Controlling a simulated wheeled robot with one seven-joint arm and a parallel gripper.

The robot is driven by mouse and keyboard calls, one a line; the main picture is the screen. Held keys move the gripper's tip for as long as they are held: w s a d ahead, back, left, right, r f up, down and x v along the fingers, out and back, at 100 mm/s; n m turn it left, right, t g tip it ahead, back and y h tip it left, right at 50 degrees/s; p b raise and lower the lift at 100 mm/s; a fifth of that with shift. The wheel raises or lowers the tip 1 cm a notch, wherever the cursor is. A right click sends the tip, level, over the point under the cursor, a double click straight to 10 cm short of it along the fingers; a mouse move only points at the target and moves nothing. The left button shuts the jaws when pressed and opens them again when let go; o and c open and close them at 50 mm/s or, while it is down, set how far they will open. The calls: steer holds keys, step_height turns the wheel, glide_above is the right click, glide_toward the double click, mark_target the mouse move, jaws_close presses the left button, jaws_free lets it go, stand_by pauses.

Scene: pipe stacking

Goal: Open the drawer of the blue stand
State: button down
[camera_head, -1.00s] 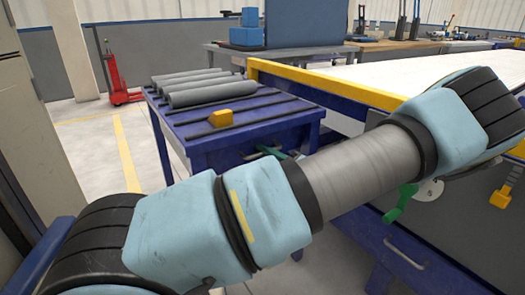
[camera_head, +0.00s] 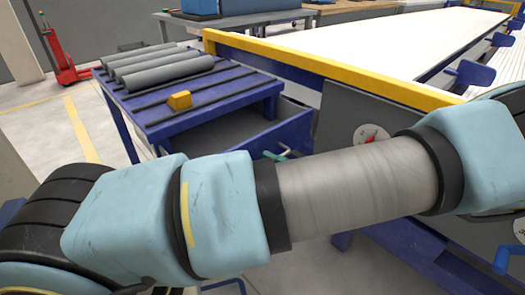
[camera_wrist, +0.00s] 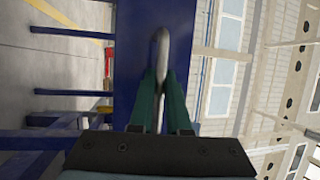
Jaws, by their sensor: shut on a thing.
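The blue stand (camera_head: 205,112) is left of centre in the head view, beyond my arm. My gripper (camera_head: 276,155) is at the drawer front, partly hidden behind my arm. In the wrist view, the green fingers of my gripper (camera_wrist: 160,80) are closed around the grey metal handle (camera_wrist: 160,45) on the blue drawer front (camera_wrist: 130,60).
Several grey pipes (camera_head: 165,72) and a yellow block (camera_head: 179,101) lie on the stand's top. A long white-topped table with a yellow rail (camera_head: 330,68) stands to the right. A red pallet jack (camera_head: 62,62) is at the far left. Floor is clear left of the stand.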

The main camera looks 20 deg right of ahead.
steer(key=shift+s+d, duration=0.15)
steer(key=shift+s, duration=0.2)
steer(key=c, duration=0.9)
jaws_free()
steer(key=v, duration=1.1)
steer(key=shift+w, duration=0.1)
